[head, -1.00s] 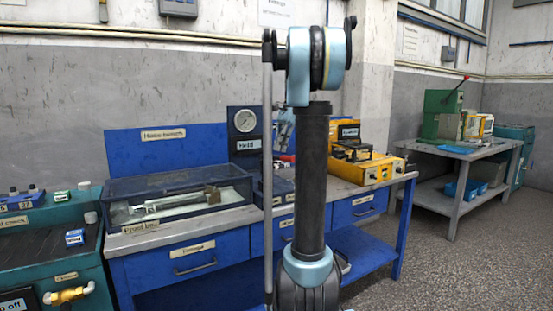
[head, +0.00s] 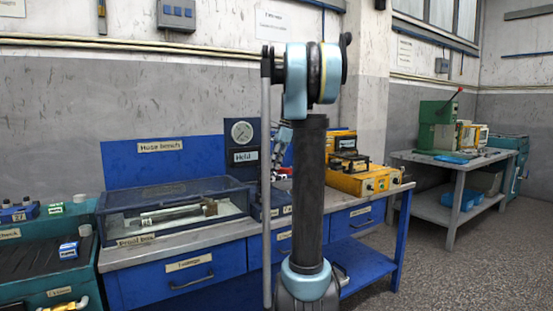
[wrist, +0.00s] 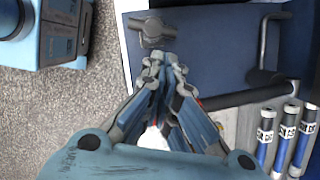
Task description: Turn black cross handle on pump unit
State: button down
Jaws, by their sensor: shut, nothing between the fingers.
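In the wrist view the dark cross handle (wrist: 152,31) shows at the top, against a dark blue surface near a white edge. My gripper (wrist: 157,60) is shut and empty, its fingertips just below the handle in the picture. The tips look close to the handle's lower arm, but I cannot tell whether they touch. In the head view my arm stands in front of the bench and hides part of it. I cannot make out the cross handle there.
The blue bench (head: 218,279) carries a clear-lidded box (head: 120,227), a gauge panel (head: 242,133) and a yellow unit (head: 362,183). In the wrist view a dark bent lever (wrist: 263,50) and several labelled cylinders (wrist: 284,138) lie to the right. Floor shows at left.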

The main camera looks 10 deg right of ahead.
jog(key=shift+x, duration=2.25)
jog(key=shift+a, duration=0.15)
jog(key=shift+w+a, duration=0.35)
jog(key=shift+a, duration=0.1)
jog(key=v, duration=1)
jog(key=s+a+f+n+h, duration=0.15)
jog(key=s+f+n, duration=0.3)
jog(key=s, duration=0.55)
jog(key=s+a+f+n, duration=0.35)
jog(key=s+f, duration=0.25)
jog(key=s, duration=0.3)
jog(key=s+f+n+t+h, duration=0.2)
jog(key=s+f+n, duration=0.8)
jog(key=s+f, duration=0.8)
notch_tip(320, 180, down, 3)
jog(key=shift+f, duration=0.1)
